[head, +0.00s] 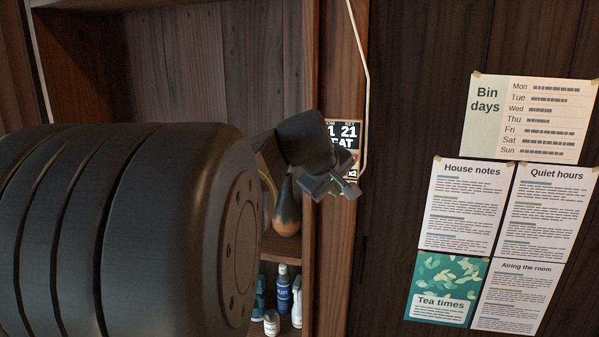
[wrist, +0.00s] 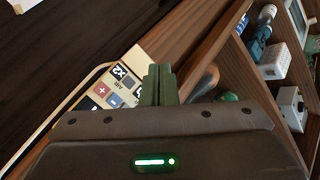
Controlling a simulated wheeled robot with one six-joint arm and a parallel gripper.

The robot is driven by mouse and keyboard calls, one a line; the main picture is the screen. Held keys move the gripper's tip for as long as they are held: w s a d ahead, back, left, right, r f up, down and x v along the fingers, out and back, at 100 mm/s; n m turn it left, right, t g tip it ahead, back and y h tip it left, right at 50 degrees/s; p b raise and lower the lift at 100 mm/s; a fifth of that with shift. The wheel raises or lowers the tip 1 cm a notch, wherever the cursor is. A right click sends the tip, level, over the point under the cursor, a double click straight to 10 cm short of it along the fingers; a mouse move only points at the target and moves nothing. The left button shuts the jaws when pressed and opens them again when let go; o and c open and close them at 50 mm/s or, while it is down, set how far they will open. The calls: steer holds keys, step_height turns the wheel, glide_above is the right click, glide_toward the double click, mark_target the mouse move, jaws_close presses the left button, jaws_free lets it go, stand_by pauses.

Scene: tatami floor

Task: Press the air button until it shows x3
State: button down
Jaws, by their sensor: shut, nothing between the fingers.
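The control panel (head: 347,133) is on the wooden post in the head view. Its screen reads "1 21" with cut-off letters like "EAT" below. My gripper (head: 343,187) is in front of its lower part and hides the rest. In the wrist view the panel (wrist: 91,103) lies left of my shut, empty fingers (wrist: 158,72). A dark tile reading "x2" (wrist: 120,70) shows there, beside small lettering that looks like "AIR". I cannot tell whether my fingertips touch the panel.
A pale cable (head: 366,80) runs down the post beside the panel. Shelves with bottles (head: 283,290) and a dark-and-brown vase (head: 287,208) are left of the post. Paper notices, including House notes (head: 465,205), hang on the dark wall to the right.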

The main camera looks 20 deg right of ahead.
steer(key=w+d+p, duration=0.3)
steer(key=w+d, duration=0.1)
steer(key=w, duration=0.3)
steer(key=shift+w+d, duration=0.25)
steer(key=shift+d, duration=0.05)
stand_by(2.2)
steer(key=shift+w+d, duration=0.2)
steer(key=shift+w, duration=0.15)
steer(key=shift+w+d+p, duration=0.2)
steer(key=shift+w+p, duration=0.1)
steer(key=shift+p, duration=0.1)
stand_by(0.5)
steer(key=shift+s+a+b, duration=0.35)
steer(key=shift+s+a, duration=0.05)
steer(key=shift+s, duration=0.25)
stand_by(0.3)
